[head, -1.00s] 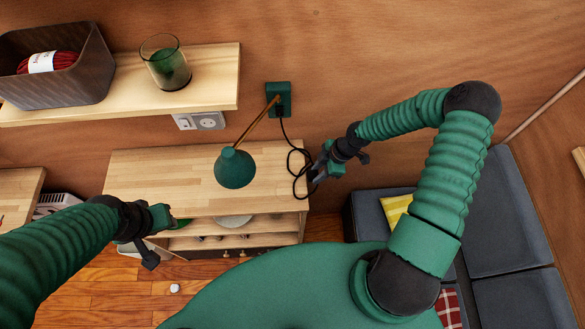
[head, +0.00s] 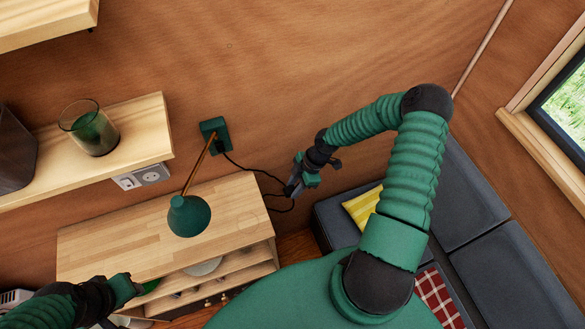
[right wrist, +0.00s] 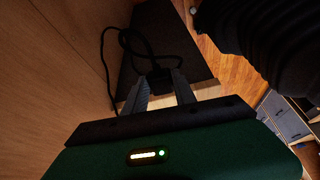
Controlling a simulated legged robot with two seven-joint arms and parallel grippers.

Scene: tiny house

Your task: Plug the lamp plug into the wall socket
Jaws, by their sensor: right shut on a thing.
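The green lamp has its shade (head: 189,215) over the wooden cabinet, and its base (head: 214,132) shows near the wall. A black cord (head: 262,174) runs from the base to my right gripper (head: 293,188). In the right wrist view my right gripper (right wrist: 160,88) is shut on the black lamp plug (right wrist: 158,76), with the cord looping behind it. The wall socket (head: 152,174) is under the shelf, left of the lamp, apart from the plug. My left gripper (head: 130,288) is low at the left by the cabinet front; its jaws are unclear.
The wooden cabinet (head: 110,232) stands below the socket. A wall shelf (head: 140,135) with a green glass (head: 90,128) juts out above it. A dark sofa (head: 455,190) with a yellow cushion (head: 362,207) is at the right.

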